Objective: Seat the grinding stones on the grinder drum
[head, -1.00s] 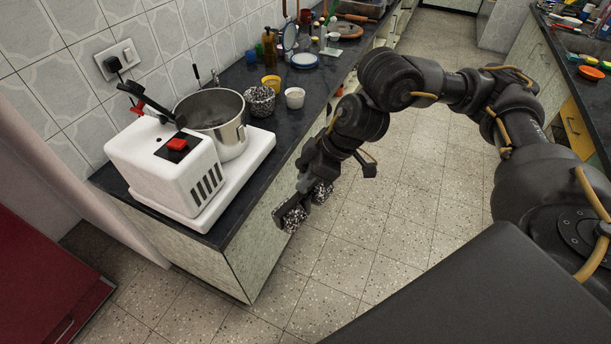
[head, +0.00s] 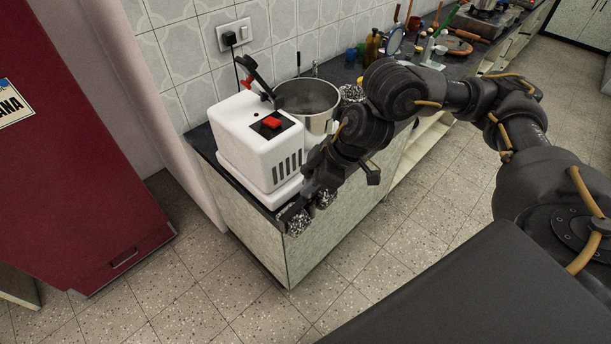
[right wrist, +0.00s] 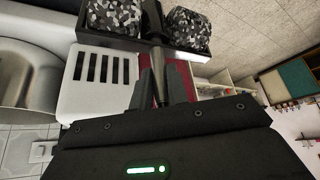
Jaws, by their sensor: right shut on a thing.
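The grinding stones (head: 298,222) are two black-and-white speckled blocks joined by a dark holder. They also show at the top of the right wrist view (right wrist: 187,30), one each side of a dark rod. My right gripper (right wrist: 160,78) is shut on that rod; in the head view the gripper (head: 308,190) is partly hidden by its own wrist. The stones hang in front of the counter's near end, apart from the drum. The grinder drum (head: 308,98), an open steel pot, sits behind the white grinder body (head: 245,140). Its inside bottom is hidden. My left gripper is out of view.
A black lever (head: 258,75) rises over the grinder beside the drum. The dark counter (head: 205,145) carries bottles and a board (head: 453,45) farther back. A speckled item (head: 352,93) beside the drum is partly hidden by my arm. A red cabinet (head: 85,150) stands left; the floor is clear.

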